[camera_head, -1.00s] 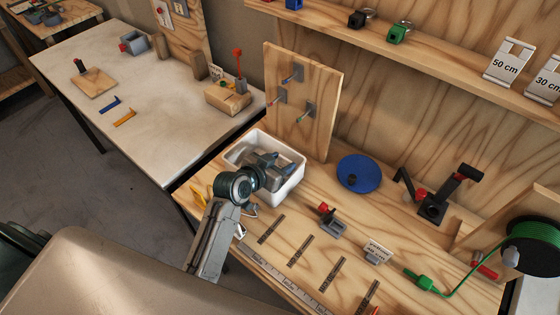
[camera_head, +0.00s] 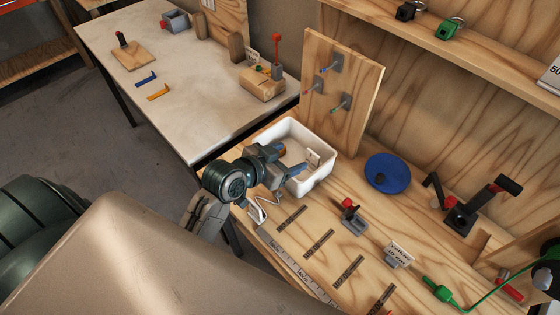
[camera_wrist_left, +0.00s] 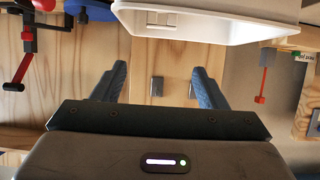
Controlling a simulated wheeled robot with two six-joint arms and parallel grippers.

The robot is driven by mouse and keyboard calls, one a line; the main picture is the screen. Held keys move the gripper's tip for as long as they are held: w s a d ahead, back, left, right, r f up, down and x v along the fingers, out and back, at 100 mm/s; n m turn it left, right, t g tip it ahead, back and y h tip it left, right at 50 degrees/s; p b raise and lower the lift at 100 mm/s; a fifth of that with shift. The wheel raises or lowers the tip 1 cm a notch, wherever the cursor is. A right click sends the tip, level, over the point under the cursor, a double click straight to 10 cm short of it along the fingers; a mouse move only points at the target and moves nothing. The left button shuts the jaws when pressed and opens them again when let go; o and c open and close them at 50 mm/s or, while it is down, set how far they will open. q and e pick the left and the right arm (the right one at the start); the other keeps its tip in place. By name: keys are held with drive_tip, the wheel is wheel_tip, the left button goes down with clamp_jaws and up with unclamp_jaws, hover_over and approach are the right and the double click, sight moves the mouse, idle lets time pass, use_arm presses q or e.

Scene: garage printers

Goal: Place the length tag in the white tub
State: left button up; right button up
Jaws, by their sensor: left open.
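The white tub (camera_head: 318,180) stands on the wooden bench beside the upright pegboard; its wall also shows in the left wrist view (camera_wrist_left: 225,25). A small pale tag (camera_head: 314,157) is inside the tub, leaning near its right wall; its lettering is too small to read. My left gripper (camera_head: 280,163) is open and empty at the tub's near-left side, its fingers toward the tub. My right gripper is not in view.
A blue disc (camera_head: 387,173) and a black stand (camera_head: 475,210) are farther right. The pegboard (camera_head: 345,90) rises behind the tub. A pale table (camera_head: 180,95) is at the left.

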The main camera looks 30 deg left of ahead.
use_arm(q)
drive_tip(key=shift+v, duration=1.35)
